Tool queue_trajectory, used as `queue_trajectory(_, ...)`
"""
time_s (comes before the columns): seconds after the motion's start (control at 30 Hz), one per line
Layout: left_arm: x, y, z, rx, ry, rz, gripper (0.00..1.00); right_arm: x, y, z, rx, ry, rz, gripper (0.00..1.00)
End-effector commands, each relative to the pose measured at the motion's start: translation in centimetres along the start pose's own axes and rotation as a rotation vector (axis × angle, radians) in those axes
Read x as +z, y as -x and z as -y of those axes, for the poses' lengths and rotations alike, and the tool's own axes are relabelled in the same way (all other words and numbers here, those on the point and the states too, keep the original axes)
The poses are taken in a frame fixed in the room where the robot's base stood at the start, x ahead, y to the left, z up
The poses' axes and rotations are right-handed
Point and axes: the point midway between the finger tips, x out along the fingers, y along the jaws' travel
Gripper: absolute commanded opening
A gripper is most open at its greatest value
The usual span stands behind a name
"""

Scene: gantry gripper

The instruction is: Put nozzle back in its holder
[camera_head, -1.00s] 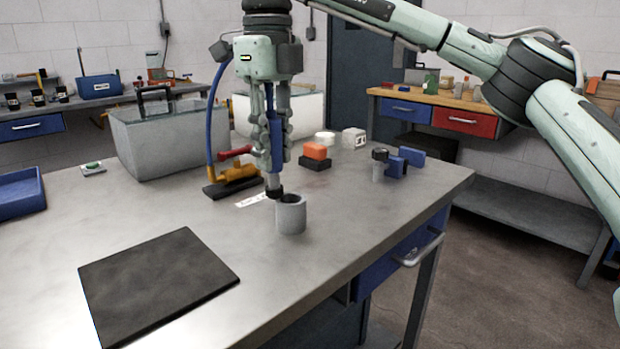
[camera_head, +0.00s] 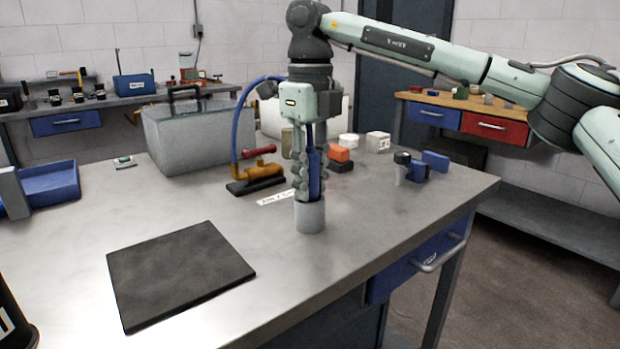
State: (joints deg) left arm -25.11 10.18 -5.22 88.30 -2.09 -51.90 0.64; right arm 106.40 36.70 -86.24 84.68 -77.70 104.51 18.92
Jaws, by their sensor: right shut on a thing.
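The blue nozzle (camera_head: 314,178) is upright between the fingers of my right gripper (camera_head: 308,190), which is shut on it. A blue hose (camera_head: 237,130) loops from it to a yellow valve with a red handle (camera_head: 257,172). The grey cylindrical holder (camera_head: 310,219) stands on the metal table directly below the gripper. The fingertips are at the holder's rim. The nozzle's black tip is hidden, apparently inside the holder; I cannot tell how deep it sits. My left gripper is not in view.
A black mat (camera_head: 180,275) lies front left on the table (camera_head: 370,222). A grey tank (camera_head: 205,138) stands behind. Orange and black blocks (camera_head: 339,155), a white cube (camera_head: 378,142) and blue blocks (camera_head: 434,160) are right of the gripper. A blue tray (camera_head: 52,185) is at the left.

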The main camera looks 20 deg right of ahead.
Motion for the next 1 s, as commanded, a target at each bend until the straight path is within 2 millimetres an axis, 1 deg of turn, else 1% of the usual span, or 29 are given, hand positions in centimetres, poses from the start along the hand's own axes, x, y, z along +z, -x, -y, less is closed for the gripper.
queue_trajectory(0.2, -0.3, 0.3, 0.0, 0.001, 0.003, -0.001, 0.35, 0.0, -0.3, 0.0, 0.000, 0.000, 0.000, 0.00)
queue_trajectory(0.23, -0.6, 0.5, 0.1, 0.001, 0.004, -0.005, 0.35, 0.0, -0.3, 0.0, 0.000, 0.000, -0.001, 0.27)
queue_trajectory(0.37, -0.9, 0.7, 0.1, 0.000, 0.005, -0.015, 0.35, 0.0, -0.3, 0.0, 0.000, 0.000, -0.001, 0.43)
queue_trajectory(0.4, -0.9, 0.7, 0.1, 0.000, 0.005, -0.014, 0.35, 0.0, -0.3, 0.0, 0.000, 0.000, -0.001, 0.45)
queue_trajectory(0.67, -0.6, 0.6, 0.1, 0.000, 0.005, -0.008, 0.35, 0.0, -0.2, 0.0, 0.000, 0.000, 0.000, 0.45)
queue_trajectory(0.77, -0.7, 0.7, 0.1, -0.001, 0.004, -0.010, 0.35, 0.0, 0.1, 0.0, 0.000, 0.000, 0.000, 0.45)
queue_trajectory(0.87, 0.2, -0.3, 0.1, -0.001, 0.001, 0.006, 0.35, 0.1, 1.2, 0.0, -0.001, -0.001, 0.003, 0.45)
queue_trajectory(0.93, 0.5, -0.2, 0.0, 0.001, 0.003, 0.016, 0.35, 0.1, 2.6, 0.0, -0.001, -0.001, 0.004, 0.45)
queue_trajectory(1.0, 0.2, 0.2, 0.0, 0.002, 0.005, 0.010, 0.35, 0.1, 4.2, -0.1, 0.000, 0.000, 0.003, 0.45)
